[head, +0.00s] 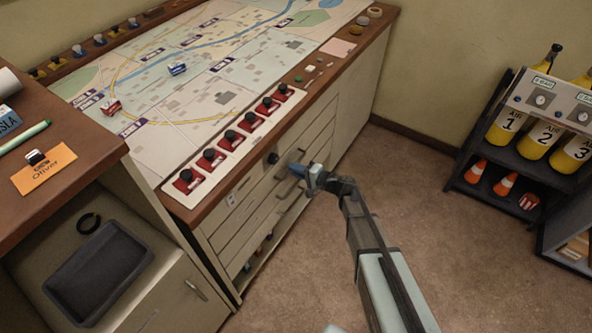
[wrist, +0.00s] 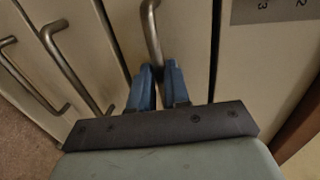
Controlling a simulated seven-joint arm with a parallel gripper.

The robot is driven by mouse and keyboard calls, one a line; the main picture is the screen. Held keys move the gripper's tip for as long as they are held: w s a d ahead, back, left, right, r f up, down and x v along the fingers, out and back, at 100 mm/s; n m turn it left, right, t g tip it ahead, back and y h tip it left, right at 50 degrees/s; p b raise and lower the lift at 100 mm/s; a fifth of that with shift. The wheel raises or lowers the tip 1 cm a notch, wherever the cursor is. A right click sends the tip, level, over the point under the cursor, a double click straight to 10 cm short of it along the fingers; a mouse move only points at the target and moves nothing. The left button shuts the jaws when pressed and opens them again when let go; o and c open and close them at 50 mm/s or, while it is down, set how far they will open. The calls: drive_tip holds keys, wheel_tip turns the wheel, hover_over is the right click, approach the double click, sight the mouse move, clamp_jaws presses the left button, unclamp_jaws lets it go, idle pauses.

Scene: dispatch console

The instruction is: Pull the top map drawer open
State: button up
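The top map drawer (head: 262,189) is in the front of the map console, below the row of red switches, and looks closed flush. Its grey bar handle (wrist: 152,28) shows at the upper middle of the wrist view, and part of it shows in the head view (head: 298,154). My gripper (wrist: 158,72) has its two blue fingers close together on either side of this handle's lower end in the wrist view. It appears shut on the bar, and the fingers hide that end. In the head view my gripper (head: 297,170) is against the drawer front.
Lower drawer handles (wrist: 68,62) lie to the left in the wrist view. A desk (head: 90,150) stands at left, and a rack of yellow air cylinders (head: 508,117) at right. The carpet (head: 300,270) before the drawers is clear.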

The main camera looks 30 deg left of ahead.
clamp_jaws()
drive_tip(key=f+v, duration=0.3)
drive_tip(key=v, duration=1.3)
drive_tip(key=d+f+v, duration=0.1)
drive_tip(key=f+v, duration=0.2)
drive_tip(key=v, duration=1.3)
drive_tip(key=shift+d+f, duration=0.35)
drive_tip(key=shift+d, duration=0.05)
drive_tip(key=shift+o, duration=2.2)
unclamp_jaws()
drive_tip(key=v, duration=1.3)
drive_tip(key=shift+d, duration=0.4)
